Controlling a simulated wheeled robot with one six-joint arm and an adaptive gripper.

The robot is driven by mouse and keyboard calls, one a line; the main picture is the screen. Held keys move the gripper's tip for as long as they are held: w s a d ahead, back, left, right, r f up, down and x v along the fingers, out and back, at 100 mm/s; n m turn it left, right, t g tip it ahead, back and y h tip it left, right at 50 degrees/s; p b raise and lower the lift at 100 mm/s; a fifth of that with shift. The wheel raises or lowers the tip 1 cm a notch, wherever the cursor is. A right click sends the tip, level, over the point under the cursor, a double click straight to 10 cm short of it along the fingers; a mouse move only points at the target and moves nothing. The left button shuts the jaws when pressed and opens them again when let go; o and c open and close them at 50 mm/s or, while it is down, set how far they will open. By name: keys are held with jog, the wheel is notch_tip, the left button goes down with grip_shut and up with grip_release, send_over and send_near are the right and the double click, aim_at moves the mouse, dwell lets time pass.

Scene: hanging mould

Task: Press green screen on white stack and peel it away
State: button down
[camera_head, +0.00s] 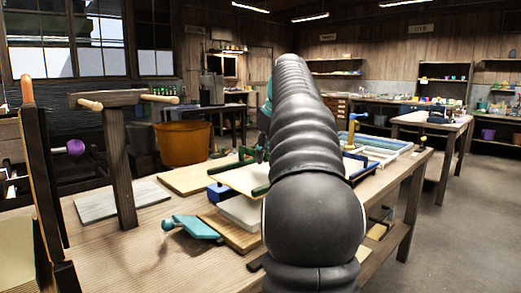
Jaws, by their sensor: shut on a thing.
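A pale sheet with dark green frame parts, which looks like the green screen (230,180), shows left of my arm at mid-table. A white stack (241,211) lies below and in front of it on a brown board (229,233). The screen appears above the stack, but I cannot tell whether they touch. My dark ribbed arm crosses the middle of the view and covers the right part of both. My gripper is hidden behind the arm, so its grip does not show.
A teal clamp-like piece (192,227) lies left of the stack. A wooden post with a crossbar (120,160) stands at the left on a pale board. An orange-brown tub (184,144) is behind. Shallow frames (375,147) lie to the right. The table's front left is mostly bare.

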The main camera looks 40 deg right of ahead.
jog(key=shift+f+b, duration=2.25)
jog(key=shift+f, duration=0.85)
jog(key=c, duration=1.8)
grip_release()
grip_shut()
jog(key=shift+f+b, duration=0.35)
jog(key=shift+f, duration=0.75)
jog(key=shift+r, duration=0.2)
jog(key=shift+r+p, duration=1.15)
jog(key=shift+p, duration=0.05)
